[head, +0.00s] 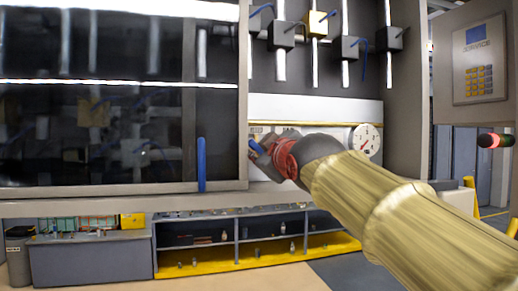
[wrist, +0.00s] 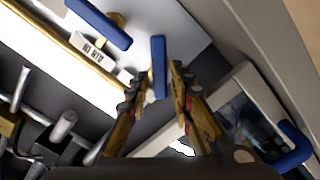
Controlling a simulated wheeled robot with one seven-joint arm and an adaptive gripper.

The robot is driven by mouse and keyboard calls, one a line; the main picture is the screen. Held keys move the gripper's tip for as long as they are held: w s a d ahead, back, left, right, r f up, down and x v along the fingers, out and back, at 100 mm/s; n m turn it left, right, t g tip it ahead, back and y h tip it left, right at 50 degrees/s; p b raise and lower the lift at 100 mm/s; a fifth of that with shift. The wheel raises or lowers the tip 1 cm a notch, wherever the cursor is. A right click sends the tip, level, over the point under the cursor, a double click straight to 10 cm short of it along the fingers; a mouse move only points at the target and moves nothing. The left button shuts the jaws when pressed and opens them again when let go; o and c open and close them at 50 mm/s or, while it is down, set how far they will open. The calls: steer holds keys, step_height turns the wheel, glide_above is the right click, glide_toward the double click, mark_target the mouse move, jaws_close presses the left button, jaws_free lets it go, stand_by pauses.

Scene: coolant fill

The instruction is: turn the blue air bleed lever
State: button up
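Two blue levers show in the wrist view. One blue lever (wrist: 158,66) stands between the fingertips of my gripper (wrist: 155,82), and the other blue lever (wrist: 98,24) is at upper left on a brass stem, beside a small white label (wrist: 92,45). I cannot read which lever is the air bleed. My fingers are apart, with a visible gap on the lever's left side; contact on its right side is unclear. In the head view my gripper (head: 262,152) is at the panel's lower left, and my wrist hides most of what is there.
A glass door (head: 120,100) with a blue handle (head: 201,165) is just left of my gripper. A round gauge (head: 366,140) is on the panel at right. Several valves with blue levers, such as a grey one (head: 281,36), hang above. Shelves (head: 265,232) stand below.

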steer(key=shift+x, duration=1.4)
steer(key=shift+c, duration=0.6)
steer(key=c, duration=0.4)
jaws_close()
